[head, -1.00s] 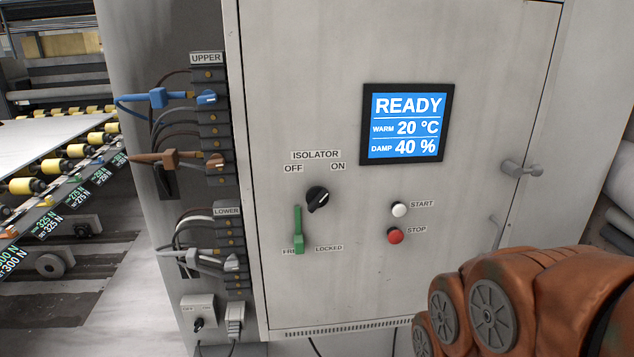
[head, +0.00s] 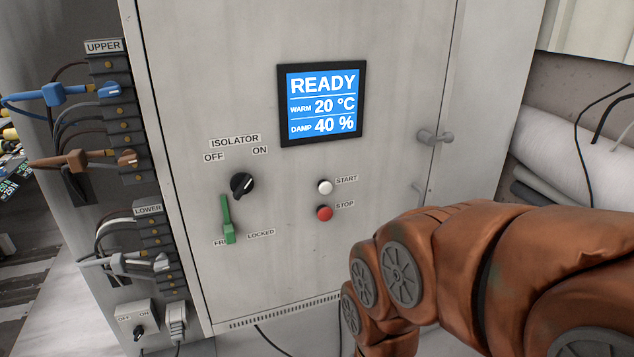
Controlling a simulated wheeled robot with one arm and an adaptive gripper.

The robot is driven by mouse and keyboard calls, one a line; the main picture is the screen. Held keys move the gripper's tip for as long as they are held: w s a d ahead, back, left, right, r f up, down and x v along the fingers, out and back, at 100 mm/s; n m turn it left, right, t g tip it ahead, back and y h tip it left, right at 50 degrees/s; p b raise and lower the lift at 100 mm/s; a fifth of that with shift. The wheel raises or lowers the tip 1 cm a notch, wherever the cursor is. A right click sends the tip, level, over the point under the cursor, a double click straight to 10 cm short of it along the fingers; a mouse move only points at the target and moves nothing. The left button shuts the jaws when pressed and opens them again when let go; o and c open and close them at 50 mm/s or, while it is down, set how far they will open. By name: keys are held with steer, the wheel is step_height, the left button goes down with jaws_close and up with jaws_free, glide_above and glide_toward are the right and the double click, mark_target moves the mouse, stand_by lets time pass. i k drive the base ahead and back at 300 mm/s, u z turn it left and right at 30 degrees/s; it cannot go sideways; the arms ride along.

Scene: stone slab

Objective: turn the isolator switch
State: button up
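The isolator switch (head: 242,185) is a round black knob on the front of the grey cabinet, under the ISOLATOR label (head: 235,142) with OFF at left and ON at right. Its pale mark appears to slant up to the right, toward ON. A green lever (head: 227,220) is just below left of the knob. It stands nearly upright, its lower end partly covering the FREE label, with LOCKED to the right. My orange-brown arm fills the lower right of the head view, apart from the switch. My gripper is out of view.
The cabinet carries a READY display (head: 322,105), a white START button (head: 325,187), a red STOP button (head: 324,213) and a protruding door handle (head: 435,137). Plugged cables stick out at left by the UPPER and LOWER strips. White rolls (head: 580,165) lie at right.

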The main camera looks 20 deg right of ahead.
mark_target(240, 184)
steer(key=z, duration=0.05)
steer(key=k, duration=0.5)
steer(key=u, duration=2.2)
steer(key=i, duration=1.05)
steer(key=z, duration=2)
